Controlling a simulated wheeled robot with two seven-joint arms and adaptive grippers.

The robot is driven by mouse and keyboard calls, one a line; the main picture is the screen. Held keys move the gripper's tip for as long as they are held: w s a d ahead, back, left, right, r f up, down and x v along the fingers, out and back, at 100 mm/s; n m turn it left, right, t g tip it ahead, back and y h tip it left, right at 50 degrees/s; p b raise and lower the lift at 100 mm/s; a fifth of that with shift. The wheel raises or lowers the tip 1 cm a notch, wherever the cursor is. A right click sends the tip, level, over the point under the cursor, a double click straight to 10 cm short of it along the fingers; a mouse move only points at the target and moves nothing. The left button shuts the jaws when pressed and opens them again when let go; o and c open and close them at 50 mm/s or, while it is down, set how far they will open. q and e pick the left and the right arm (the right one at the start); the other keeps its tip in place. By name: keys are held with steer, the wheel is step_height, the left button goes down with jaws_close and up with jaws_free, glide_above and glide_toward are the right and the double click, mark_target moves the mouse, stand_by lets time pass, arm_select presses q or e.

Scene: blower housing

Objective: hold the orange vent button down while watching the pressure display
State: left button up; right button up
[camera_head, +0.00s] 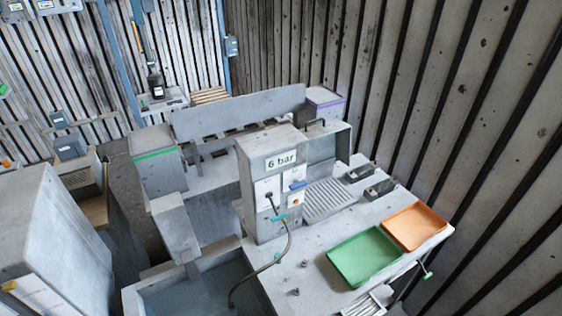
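A grey blower housing (262,190) stands upright on the bench in the middle of the head view. The pressure display (281,160) on its upper front reads "6 bar". The small orange vent button (295,201) sits on a pale panel low on the front, below a blue lever or bar (298,185). Nothing covers the button, and nothing touches it. It is too small to tell whether it is pressed in. Neither of my grippers is in view.
A dark hose (288,240) with a teal fitting curves from the housing's front towards the blue-grey basin (190,292). A green tray (365,257) and an orange tray (414,226) lie at the right of the bench. Small metal parts (303,264) lie near the front.

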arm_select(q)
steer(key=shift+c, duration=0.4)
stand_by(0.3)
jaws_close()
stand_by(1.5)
